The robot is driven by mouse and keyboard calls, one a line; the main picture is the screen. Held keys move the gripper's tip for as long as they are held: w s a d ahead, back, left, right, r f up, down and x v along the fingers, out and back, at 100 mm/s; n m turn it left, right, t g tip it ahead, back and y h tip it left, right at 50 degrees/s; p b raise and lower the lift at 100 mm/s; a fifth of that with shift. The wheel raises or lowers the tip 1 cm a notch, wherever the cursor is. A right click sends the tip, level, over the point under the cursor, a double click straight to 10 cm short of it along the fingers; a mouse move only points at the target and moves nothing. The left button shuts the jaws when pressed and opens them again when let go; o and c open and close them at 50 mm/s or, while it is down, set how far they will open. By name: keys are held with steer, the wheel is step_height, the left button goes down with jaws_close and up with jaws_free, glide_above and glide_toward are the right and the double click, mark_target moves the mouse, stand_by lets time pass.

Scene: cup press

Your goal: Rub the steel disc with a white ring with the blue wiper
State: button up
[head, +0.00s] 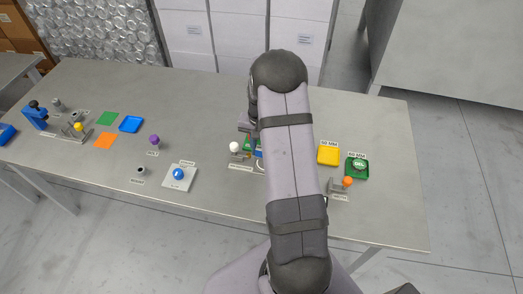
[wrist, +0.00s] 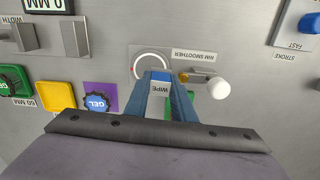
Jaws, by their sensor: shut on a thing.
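The steel disc with a white ring (wrist: 151,64) lies flat on the bench at the middle of the wrist view, partly covered by my gripper. My gripper (wrist: 159,92) is shut on the blue wiper (wrist: 158,75), a block with a WIPE label between the fingers. The wiper is at the near edge of the disc and overlaps it in the picture; I cannot tell whether it touches the surface. In the head view my arm hides most of the disc, the wiper and the gripper.
The rim smoother's white knob (wrist: 219,88) stands close right of the disc. A blue gel pot (wrist: 98,102) on a purple pad, a yellow tray (wrist: 56,96) and a green gel pot (wrist: 14,80) are to the left. Bare bench lies between disc and gauges.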

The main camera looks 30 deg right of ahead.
steer(key=shift+r+p, duration=1.6)
steer(key=shift+r, duration=0.75)
steer(key=shift+d+f, duration=0.1)
